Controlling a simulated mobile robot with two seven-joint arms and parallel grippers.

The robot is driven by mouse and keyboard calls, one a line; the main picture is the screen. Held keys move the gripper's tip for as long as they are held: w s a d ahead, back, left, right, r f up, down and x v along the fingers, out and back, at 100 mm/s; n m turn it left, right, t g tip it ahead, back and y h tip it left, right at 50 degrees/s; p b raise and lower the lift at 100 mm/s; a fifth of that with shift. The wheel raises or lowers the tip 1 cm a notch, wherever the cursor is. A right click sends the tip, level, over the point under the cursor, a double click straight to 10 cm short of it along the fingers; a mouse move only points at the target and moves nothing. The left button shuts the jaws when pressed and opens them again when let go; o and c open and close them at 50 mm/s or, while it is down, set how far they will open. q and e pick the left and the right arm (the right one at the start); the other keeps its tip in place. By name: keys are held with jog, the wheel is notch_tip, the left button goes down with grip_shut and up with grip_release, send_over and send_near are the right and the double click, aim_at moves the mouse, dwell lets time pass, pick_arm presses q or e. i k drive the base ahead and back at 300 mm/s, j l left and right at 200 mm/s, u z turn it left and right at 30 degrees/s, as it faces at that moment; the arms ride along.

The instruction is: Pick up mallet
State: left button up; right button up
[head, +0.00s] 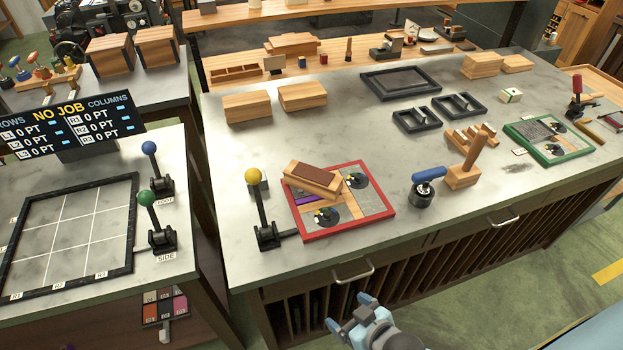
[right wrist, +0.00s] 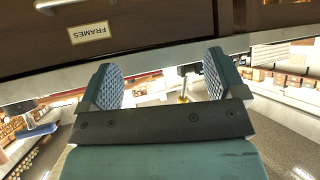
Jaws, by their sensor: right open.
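The wooden mallet (head: 463,178) appears to be the block with a handle standing up from it, right of centre on the grey worktop in the head view. My right gripper (head: 350,312) is low in the head view, in front of the worktop's front edge, well apart from the mallet and to its left. The right wrist view shows its two ridged fingers (right wrist: 160,85) spread wide with nothing held between them. The mallet cannot be made out in the right wrist view. My left gripper is not in view.
A blue-handled tool (head: 425,186) stands just left of the mallet. A red-framed tray (head: 384,213) and a yellow-knobbed lever (head: 260,206) are farther left. Dark frames (head: 415,120) lie behind; a green-framed tray (head: 552,162) is right. A drawer front labelled FRAMES (right wrist: 150,28) faces the right wrist.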

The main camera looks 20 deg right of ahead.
aim_at(459, 177)
jog(key=z, duration=1.7)
jog(key=i+l+u, duration=0.1)
jog(key=u, duration=0.4)
jog(key=l+u, duration=0.15)
jog(key=u, duration=0.35)
jog(key=i+l+u, duration=0.1)
jog(key=u, duration=0.4)
jog(key=l+u, duration=0.25)
jog(key=l, duration=0.35)
jog(key=k+l+u, duration=0.1)
jog(key=l+u, duration=0.15)
jog(key=l, duration=0.3)
